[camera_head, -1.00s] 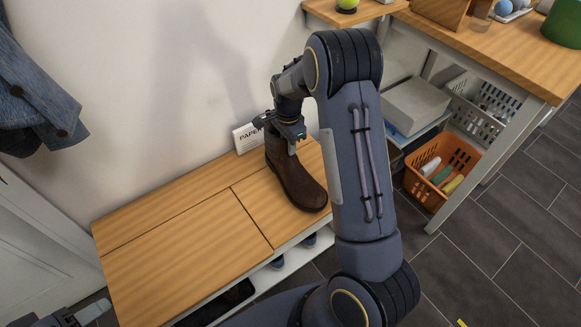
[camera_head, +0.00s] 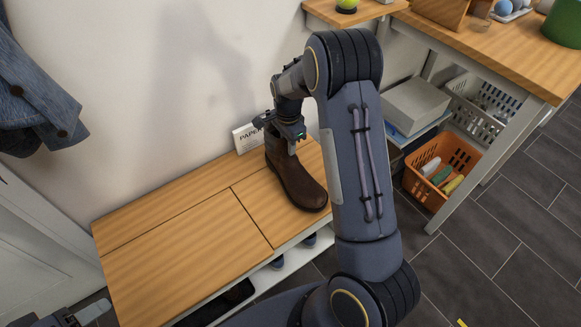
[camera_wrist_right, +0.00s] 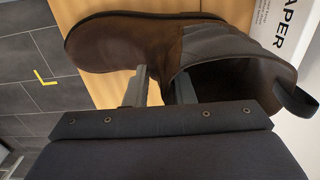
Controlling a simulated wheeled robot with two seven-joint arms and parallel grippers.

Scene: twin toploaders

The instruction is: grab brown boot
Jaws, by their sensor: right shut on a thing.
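The brown boot (camera_head: 297,182) stands upright on the wooden bench top (camera_head: 180,240), its toe towards the front edge. My right gripper (camera_head: 291,146) is at the top of the boot's shaft and is shut on it. In the right wrist view the boot (camera_wrist_right: 130,45) lies across the top of the picture, and the right gripper's fingers (camera_wrist_right: 160,88) sit on either side of the shaft's rim, one of them inside the opening. My left gripper (camera_head: 78,318) shows only in part at the bottom left corner, too cut off to read.
A white box marked PAPER (camera_head: 246,138) stands against the wall behind the boot. Shoes (camera_head: 278,262) sit on the shelf under the bench. At the right, a wooden-topped table (camera_head: 500,60) stands over an orange basket (camera_head: 436,170). The bench's left part is clear.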

